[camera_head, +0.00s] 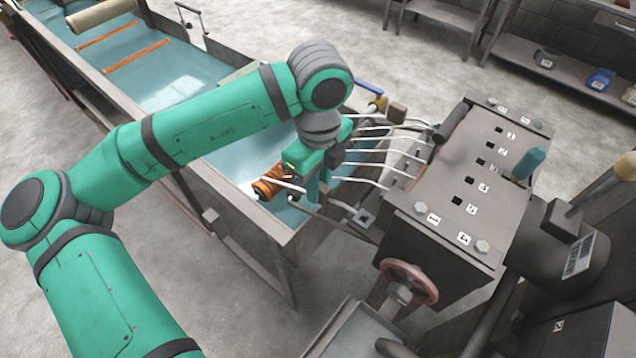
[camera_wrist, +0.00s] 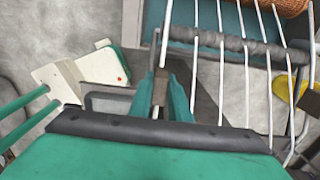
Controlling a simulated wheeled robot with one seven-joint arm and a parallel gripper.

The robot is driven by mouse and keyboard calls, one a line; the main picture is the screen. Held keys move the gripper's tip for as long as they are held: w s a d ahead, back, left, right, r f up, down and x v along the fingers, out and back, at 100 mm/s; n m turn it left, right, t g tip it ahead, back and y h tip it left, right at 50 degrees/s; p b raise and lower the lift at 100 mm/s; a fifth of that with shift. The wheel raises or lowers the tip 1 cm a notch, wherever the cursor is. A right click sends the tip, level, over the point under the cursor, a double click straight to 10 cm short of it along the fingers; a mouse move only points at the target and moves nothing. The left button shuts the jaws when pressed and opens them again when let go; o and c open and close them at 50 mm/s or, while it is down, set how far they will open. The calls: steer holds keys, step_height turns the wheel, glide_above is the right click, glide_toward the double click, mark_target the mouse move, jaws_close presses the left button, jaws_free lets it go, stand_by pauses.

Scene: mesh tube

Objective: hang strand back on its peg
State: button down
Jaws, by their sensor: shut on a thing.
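My gripper (camera_head: 318,188) reaches down over the near end of the water trough, beside the row of white strands. In the wrist view its green fingers (camera_wrist: 161,92) are shut on a white strand (camera_wrist: 166,30), which runs up and away from between them. A small brown piece sits between the fingers. The other strands (camera_wrist: 221,70) run roughly side by side to the right, passing a grey bar (camera_wrist: 230,43). In the head view the strands (camera_head: 375,152) run towards the dark machine. I cannot make out which part is the peg.
The trough (camera_head: 262,222) holds water and an orange-brown roller (camera_head: 268,186) close to my gripper. The dark machine (camera_head: 455,205) with numbered holes stands right, with a red handwheel (camera_head: 408,280) in front.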

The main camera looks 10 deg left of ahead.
steer(key=shift+f, duration=0.15)
steer(key=c, duration=1.6)
jaws_free()
step_height(320, 180, up, 10)
steer(key=shift+w+d+f, duration=0.1)
steer(key=shift+r, duration=0.5)
